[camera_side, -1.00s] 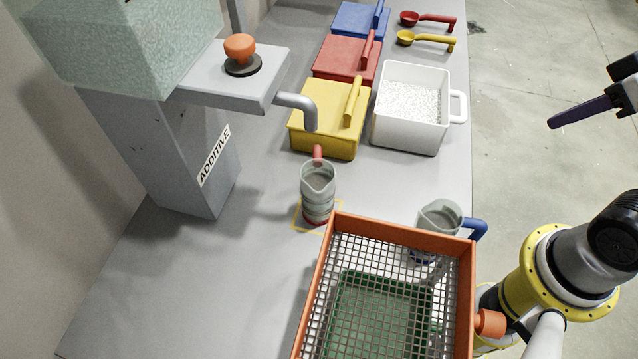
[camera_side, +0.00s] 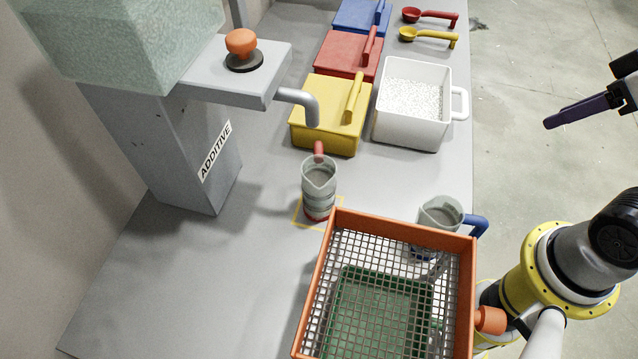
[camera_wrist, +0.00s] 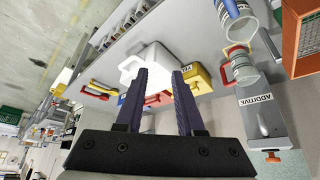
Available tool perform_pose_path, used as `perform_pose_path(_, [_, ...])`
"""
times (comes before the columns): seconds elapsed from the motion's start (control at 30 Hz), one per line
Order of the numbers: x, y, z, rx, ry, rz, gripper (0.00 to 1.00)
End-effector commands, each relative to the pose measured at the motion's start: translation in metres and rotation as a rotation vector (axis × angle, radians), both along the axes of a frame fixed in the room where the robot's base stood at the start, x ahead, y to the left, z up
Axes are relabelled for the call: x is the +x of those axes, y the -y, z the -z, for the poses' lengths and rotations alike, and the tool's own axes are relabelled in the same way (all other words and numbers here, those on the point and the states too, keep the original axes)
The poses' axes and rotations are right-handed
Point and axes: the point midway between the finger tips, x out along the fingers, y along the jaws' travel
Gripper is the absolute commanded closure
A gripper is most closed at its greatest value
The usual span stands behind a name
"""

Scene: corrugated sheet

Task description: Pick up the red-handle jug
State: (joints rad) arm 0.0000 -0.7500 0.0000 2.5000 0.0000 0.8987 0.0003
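The red-handle jug (camera_side: 319,196) stands upright on the bench under the grey spout, inside a yellow outlined square. Its red handle (camera_side: 319,150) points to the back, toward the yellow box. My gripper (camera_side: 550,122) hangs at the right edge of the side view, beyond the bench edge and well away from the jug. In the wrist view, my gripper's two dark purple fingers (camera_wrist: 159,71) are apart with nothing between them.
A blue-handle jug (camera_side: 440,212) stands behind the orange mesh tray (camera_side: 328,262). The additive dispenser (camera_side: 190,150) rises left of the red-handle jug. A yellow box (camera_side: 318,118) and white bin (camera_side: 405,137) stand behind. The front-left bench is clear.

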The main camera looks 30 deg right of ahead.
Motion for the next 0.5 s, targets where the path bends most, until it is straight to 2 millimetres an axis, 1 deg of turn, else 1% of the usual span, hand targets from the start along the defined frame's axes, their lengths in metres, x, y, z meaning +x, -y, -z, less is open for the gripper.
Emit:
perform_pose_path(0.07, [0.005, 0.0, -0.003, 0.0, 0.023, 0.001, 0.63])
perform_pose_path(0.17, [0.022, 0.002, -0.014, -0.01, 0.117, 0.0, 0.63])
perform_pose_path(0.27, [0.053, 0.006, -0.041, -0.043, 0.288, -0.011, 0.63])
perform_pose_path(0.3, [0.067, 0.008, -0.052, -0.061, 0.357, -0.018, 0.63])
perform_pose_path(0.37, [0.089, 0.009, -0.068, -0.087, 0.457, -0.036, 0.63])
perform_pose_path(0.4, [0.103, 0.008, -0.078, -0.102, 0.518, -0.053, 0.63])
perform_pose_path(0.47, [0.124, 0.006, -0.091, -0.124, 0.604, -0.082, 0.63])
perform_pose_path(0.5, [0.138, 0.003, -0.098, -0.136, 0.656, -0.105, 0.63])
